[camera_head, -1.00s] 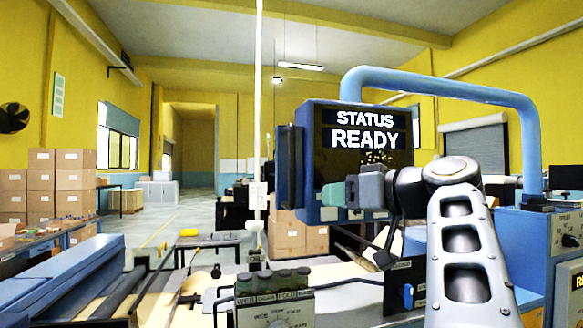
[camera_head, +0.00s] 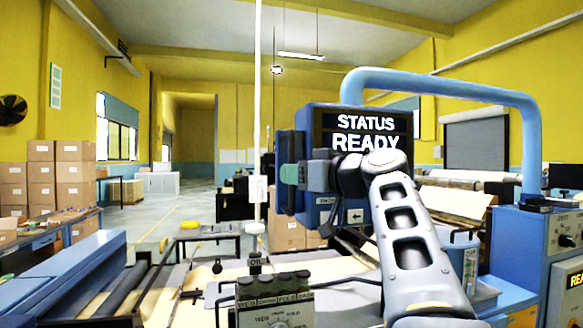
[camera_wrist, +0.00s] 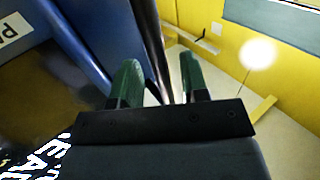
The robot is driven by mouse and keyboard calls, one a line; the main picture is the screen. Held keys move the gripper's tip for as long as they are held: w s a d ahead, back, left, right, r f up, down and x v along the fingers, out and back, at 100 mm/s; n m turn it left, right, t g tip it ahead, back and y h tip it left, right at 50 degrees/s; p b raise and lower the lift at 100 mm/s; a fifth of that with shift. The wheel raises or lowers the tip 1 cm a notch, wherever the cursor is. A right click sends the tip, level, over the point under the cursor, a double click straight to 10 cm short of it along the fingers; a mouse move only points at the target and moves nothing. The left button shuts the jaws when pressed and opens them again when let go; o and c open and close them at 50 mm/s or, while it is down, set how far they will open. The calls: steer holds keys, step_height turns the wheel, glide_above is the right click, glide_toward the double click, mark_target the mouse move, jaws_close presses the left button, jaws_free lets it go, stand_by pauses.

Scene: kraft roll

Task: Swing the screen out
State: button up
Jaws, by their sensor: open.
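The screen (camera_head: 335,135) is a dark panel in a blue housing, reading STATUS READY, hung from a bent blue tube (camera_head: 440,85). A dark upright handle (camera_head: 284,142) stands along its left side. My gripper (camera_head: 288,174), with green fingers, is open at the screen's left edge by this handle, and my arm covers the screen's lower right. In the wrist view, a dark bar (camera_wrist: 152,40), seemingly the handle, runs between the two open fingers (camera_wrist: 158,75). The blue housing (camera_wrist: 85,45) is close on the left. Contact with the bar cannot be told.
A thin white pole (camera_head: 258,110) stands just left of the screen. A control box with several knobs (camera_head: 275,310) is below, and a blue cabinet (camera_head: 530,235) is at right. Stacked cartons (camera_head: 55,175) stand far left. The air left of the pole looks clear.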

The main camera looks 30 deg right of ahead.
steer(key=shift+x, duration=0.8)
steer(key=shift+c, duration=0.4)
jaws_close()
